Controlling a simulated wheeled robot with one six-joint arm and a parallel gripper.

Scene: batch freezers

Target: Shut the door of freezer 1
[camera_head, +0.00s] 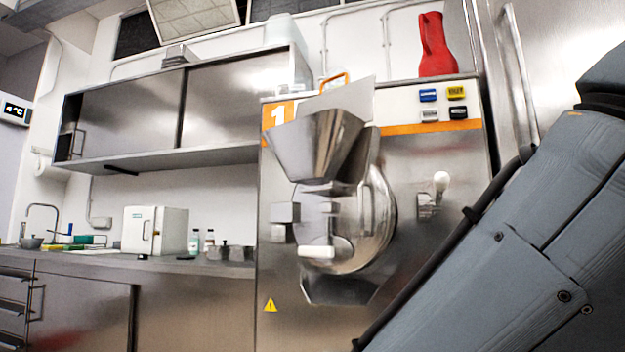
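Freezer 1 (420,300) is a steel machine with an orange band and a white "1" at its upper left. Its door (322,228) carries a metal hopper (320,145) and a white-ended handle (317,252) low on its front. The door appears to stand ajar, angled out from the left-hand hinge block (285,213). Part of a round steel rim (383,220) shows to its right; the exact gap is hard to tell. A latch with a white knob (441,180) sits on the machine front at the right. My gripper is not in view; only my grey arm shows at the right.
A steel counter (80,262) runs along the left with a small white box (155,230) and bottles. A wall cabinet (130,120) hangs above it. A red jug (434,45) stands on top of the freezer. My arm covers the lower right.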

